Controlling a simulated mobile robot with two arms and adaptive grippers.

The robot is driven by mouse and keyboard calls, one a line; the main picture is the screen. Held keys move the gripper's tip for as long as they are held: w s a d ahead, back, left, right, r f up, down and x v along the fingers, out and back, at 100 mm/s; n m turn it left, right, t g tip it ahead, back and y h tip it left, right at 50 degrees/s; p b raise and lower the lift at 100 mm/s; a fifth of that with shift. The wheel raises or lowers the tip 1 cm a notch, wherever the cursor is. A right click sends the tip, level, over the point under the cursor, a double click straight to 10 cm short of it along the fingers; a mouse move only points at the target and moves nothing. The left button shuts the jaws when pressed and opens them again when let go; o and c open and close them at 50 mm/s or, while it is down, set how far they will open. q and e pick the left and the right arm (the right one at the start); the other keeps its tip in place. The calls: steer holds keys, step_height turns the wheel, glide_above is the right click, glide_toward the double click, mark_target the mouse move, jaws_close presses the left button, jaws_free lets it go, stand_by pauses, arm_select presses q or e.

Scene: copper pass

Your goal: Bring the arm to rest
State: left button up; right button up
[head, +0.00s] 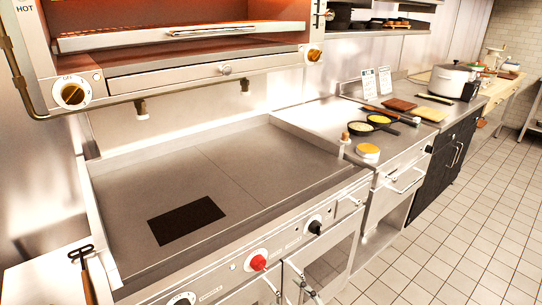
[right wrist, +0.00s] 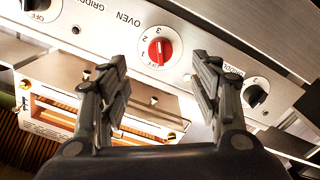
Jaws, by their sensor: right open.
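My right gripper (right wrist: 158,62) shows in the right wrist view, its two dark fingers spread wide apart with nothing between them. Behind the fingers is the steel control panel with the red oven knob (right wrist: 160,51), seen in the gap. The fingers look apart from the knob, but the exact distance cannot be told. In the head view the same red knob (head: 258,263) is on the front of the griddle range. I cannot make out either gripper in the head view. My left gripper is not in view.
The flat griddle (head: 225,165) is bare except for a dark rectangle (head: 186,220). Above it hangs a broiler (head: 180,75). Two small pans (head: 382,120) and a yellow-topped round container (head: 368,151) stand on the counter to the right. Tiled floor (head: 450,230) lies clear at right.

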steer(key=s+d+f+m+g+h, duration=0.2)
steer(key=s+d+f, duration=0.2)
steer(key=f, duration=0.6)
steer(key=s+d+f+m+g+h, duration=0.1)
steer(key=s+d+f+m+h, duration=0.2)
steer(key=f, duration=0.6)
steer(key=s+d+f+m+g+h, duration=0.15)
steer(key=s+d+f, duration=0.3)
steer(key=f, duration=0.55)
steer(key=s+d+f+m+g+h, duration=0.1)
steer(key=s+f+g, duration=0.2)
steer(key=s, duration=0.7)
steer(key=s+d+f+m+g+h, duration=0.1)
steer(key=s+d+f+g, duration=0.1)
steer(key=s+f, duration=0.5)
steer(key=s+d+f+m+g+h, duration=0.1)
steer(key=s+f+g, duration=0.3)
steer(key=s, duration=1.1)
step_height(320, 180, down, 2)
steer(key=shift+s+d+f+m+h, duration=0.1)
steer(key=shift+s+d+m+h, duration=0.15)
steer(key=shift+d+m+h, duration=0.15)
